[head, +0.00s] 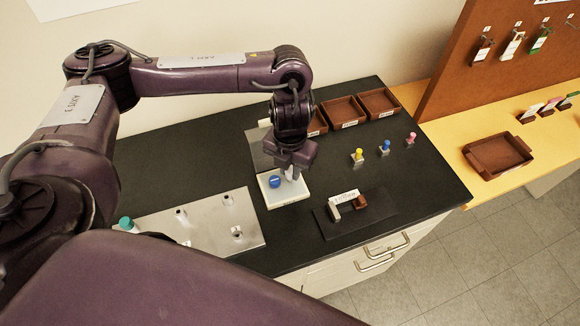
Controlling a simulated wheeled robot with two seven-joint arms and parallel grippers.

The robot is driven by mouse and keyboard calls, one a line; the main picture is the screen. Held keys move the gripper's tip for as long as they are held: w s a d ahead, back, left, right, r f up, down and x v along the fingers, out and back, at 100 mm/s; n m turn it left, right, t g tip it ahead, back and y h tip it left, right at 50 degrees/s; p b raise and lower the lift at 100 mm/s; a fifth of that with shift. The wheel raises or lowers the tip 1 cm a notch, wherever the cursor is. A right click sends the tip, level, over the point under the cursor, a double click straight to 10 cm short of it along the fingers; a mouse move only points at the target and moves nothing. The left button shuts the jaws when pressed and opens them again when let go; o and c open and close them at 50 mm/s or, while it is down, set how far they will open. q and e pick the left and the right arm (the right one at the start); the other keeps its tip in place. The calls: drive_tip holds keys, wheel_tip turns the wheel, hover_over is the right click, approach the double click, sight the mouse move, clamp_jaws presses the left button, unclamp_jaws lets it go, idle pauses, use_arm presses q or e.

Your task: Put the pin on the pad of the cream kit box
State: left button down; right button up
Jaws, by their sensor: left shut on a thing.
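The cream kit box (290,197) lies on the black bench near the middle of the head view. A round blue piece (274,182) shows on its left part. My left gripper (290,175) points down over the box, its pale fingers close above the box's right part. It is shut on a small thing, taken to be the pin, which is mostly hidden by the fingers. I cannot tell whether the pin touches the pad, and the pad itself is not clear to see. My right gripper is not in view.
A metal plate (210,222) with small fittings lies left of the box. A dark mat (335,228) with a labelled holder (345,199) lies to the right. Yellow (358,155), blue (384,147) and pink (410,138) topped pieces stand beyond. Brown trays (342,111) line the back.

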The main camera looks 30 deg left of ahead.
sight(290, 171)
use_arm(q)
drive_tip(key=shift+f, duration=0.2)
drive_tip(key=c, duration=1.3)
unclamp_jaws()
drive_tip(key=shift+r, duration=0.1)
drive_tip(key=shift+r, duration=0.45)
wheel_tip(290, 171, up, 11)
drive_tip(key=shift+r+p, duration=0.2)
drive_tip(key=shift+p, duration=0.75)
